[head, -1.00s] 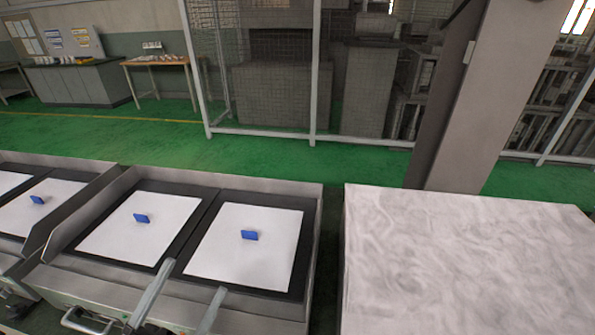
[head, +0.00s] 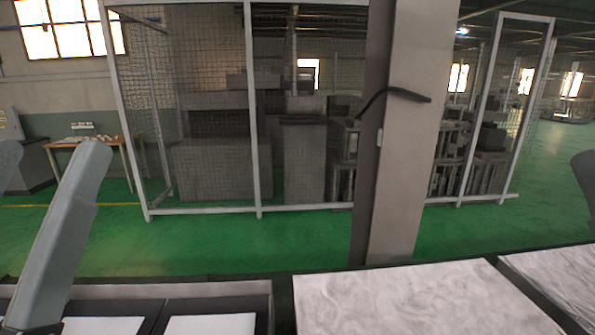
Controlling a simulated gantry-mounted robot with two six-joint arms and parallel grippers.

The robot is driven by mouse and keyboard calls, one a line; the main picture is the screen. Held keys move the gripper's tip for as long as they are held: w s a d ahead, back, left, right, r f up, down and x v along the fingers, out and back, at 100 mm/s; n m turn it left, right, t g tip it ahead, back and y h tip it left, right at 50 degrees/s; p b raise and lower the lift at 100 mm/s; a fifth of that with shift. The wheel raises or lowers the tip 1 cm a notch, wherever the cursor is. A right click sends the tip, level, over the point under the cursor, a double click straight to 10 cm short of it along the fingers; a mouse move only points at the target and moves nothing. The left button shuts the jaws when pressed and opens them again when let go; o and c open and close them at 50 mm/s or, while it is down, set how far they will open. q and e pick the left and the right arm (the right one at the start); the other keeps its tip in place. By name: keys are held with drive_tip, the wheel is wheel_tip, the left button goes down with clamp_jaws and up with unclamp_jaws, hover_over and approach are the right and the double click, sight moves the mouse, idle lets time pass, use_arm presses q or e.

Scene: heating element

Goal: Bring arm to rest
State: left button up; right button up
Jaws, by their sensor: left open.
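My left gripper (head: 52,150) is raised close to the camera at the left of the head view. Two grey bars with rounded ends show, set apart with nothing between them; the left one is cut by the picture edge. It is open and empty. My right gripper is not in view; only a dark grey part of mine shows at the right edge. The heating element (head: 170,291) is at the bottom left. Parts of its white sheets (head: 210,325) show on dark plates; most of it is below the frame.
A pale, marbled-topped block (head: 400,300) is at the bottom centre, with a similar surface (head: 560,275) at right. A grey column (head: 405,150) stands behind. A mesh cage (head: 215,110) is farther back. The green floor (head: 240,247) between is clear.

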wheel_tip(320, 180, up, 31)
drive_tip(key=p, duration=2.8)
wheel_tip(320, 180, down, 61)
drive_tip(key=b, duration=6.1)
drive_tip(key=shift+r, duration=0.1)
